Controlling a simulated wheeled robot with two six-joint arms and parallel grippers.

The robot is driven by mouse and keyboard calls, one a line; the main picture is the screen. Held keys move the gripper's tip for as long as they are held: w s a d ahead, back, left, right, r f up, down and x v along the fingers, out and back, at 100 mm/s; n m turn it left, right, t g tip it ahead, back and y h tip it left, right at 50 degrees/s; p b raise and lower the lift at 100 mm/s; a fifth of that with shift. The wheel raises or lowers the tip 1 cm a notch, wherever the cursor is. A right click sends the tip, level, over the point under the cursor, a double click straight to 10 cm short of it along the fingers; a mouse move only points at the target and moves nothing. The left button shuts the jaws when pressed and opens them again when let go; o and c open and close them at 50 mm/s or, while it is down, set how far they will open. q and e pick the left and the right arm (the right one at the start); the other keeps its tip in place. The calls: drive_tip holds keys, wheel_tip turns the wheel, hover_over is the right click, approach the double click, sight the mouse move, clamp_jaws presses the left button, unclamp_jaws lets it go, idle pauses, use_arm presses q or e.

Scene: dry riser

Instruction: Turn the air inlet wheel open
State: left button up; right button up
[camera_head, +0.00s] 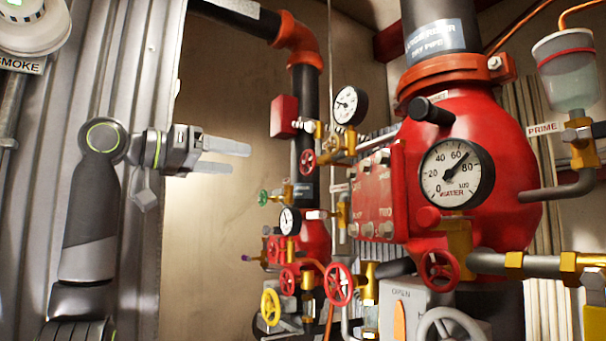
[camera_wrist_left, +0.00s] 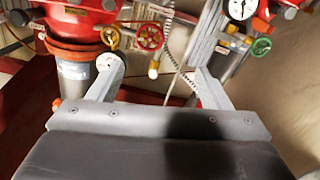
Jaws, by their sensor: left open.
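Several handwheels sit on the pipework, and I cannot read which one is the air inlet wheel. A small green wheel (camera_head: 263,197) is at the left of the thin riser, and a green wheel also shows at the right of the left wrist view (camera_wrist_left: 261,47). A yellow wheel (camera_head: 270,307) is low on the same riser. Red wheels include one by the upper gauge (camera_head: 308,161) and one low in the middle (camera_head: 339,284). My left gripper (camera_head: 244,158) is open and empty, up and left of the green wheel, touching nothing. My right gripper is not in view.
A large red valve body (camera_head: 475,185) with a water gauge (camera_head: 456,173) fills the right side. A grey wheel (camera_head: 450,328) is at the bottom, beside an "OPEN" plate. A corrugated metal panel (camera_head: 120,60) is behind my left arm. Bare wall shows below my gripper.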

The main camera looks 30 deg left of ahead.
use_arm(q)
drive_tip(key=p, duration=0.2)
approach(305, 164)
drive_tip(key=p+x, duration=0.4)
drive_tip(key=x, duration=0.5)
drive_tip(key=shift+w+d+r+p, duration=0.1)
drive_tip(key=shift+d+r+p, duration=0.05)
drive_tip(key=shift+p, duration=0.2)
drive_tip(key=shift+w+d, duration=0.25)
drive_tip(key=shift+w, duration=0.35)
drive_tip(key=shift+w+f, duration=0.2)
drive_tip(key=shift+a, duration=0.1)
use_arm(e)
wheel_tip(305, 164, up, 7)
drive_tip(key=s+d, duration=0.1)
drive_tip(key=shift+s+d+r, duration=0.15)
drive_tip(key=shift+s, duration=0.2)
use_arm(q)
drive_tip(key=shift+s, duration=0.1)
drive_tip(key=c, duration=1)
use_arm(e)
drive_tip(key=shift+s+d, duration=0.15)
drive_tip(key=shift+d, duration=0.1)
